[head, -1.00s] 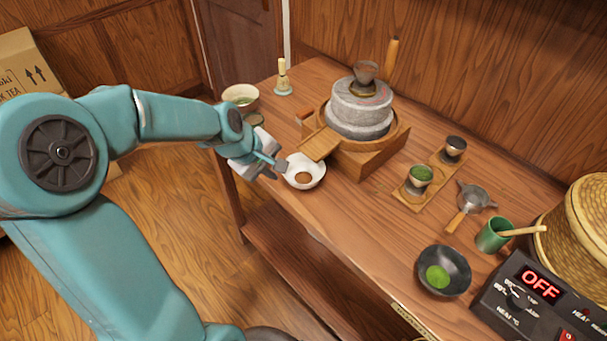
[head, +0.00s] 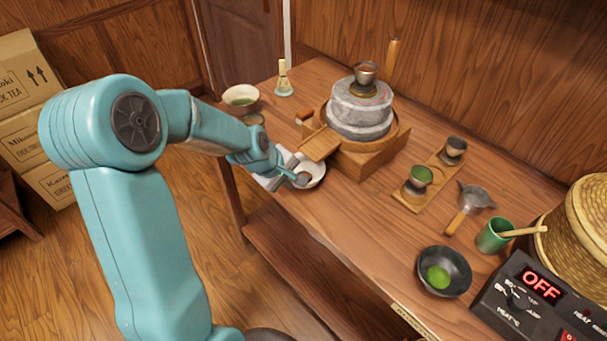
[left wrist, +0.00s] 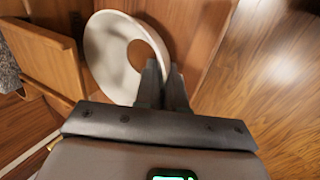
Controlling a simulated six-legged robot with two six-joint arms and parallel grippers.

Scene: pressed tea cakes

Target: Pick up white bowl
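The white bowl (head: 317,170) sits on the wooden table in front of the stone mill's wooden base, with a brown round patch inside it. In the left wrist view the bowl (left wrist: 103,55) fills the upper left. My left gripper (head: 299,179) is at the bowl's near left rim and hides part of it. In the left wrist view the gripper's fingers (left wrist: 163,66) are close together, with the bowl's rim running in between their tips. My right gripper is not in view.
The stone mill (head: 360,110) on its wooden base stands right behind the bowl. A larger bowl (head: 240,97) and a whisk (head: 283,80) stand at the back left. A cup tray (head: 432,182), a dark bowl (head: 444,271) and a heater (head: 535,295) are to the right.

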